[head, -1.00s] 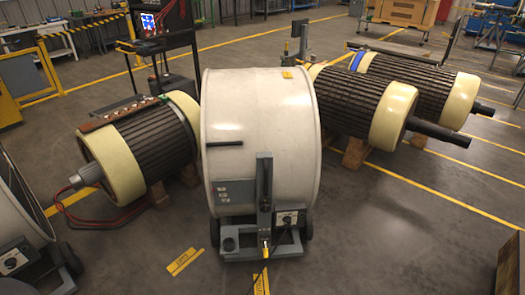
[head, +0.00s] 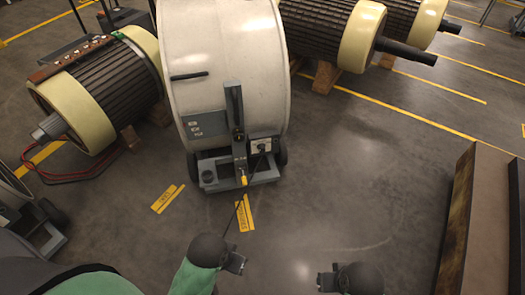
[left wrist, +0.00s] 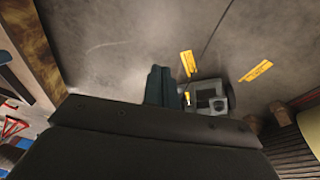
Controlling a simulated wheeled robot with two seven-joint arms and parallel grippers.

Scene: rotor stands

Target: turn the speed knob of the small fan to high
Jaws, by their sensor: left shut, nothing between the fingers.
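A white drum fan (head: 222,70) stands upright on a grey wheeled base (head: 240,178) in the head view. Its control box with a dark speed knob (head: 261,147) is low on the front, right of a grey upright post; the knob's setting is too small to read. My left gripper (head: 240,263) is shut and empty over the floor, well in front of the fan and apart from it. The left wrist view shows its closed fingers (left wrist: 160,84), with the fan's base (left wrist: 209,97) beyond. My right gripper (head: 324,282) is at the bottom edge; its fingers are not clear.
A second fan's base (head: 38,232) is partly in view at the left edge. Rotors on wooden blocks flank the drum fan, one rotor (head: 100,90) at left. A cable runs along the floor from the fan. A brown box-like object (head: 462,215) stands at right.

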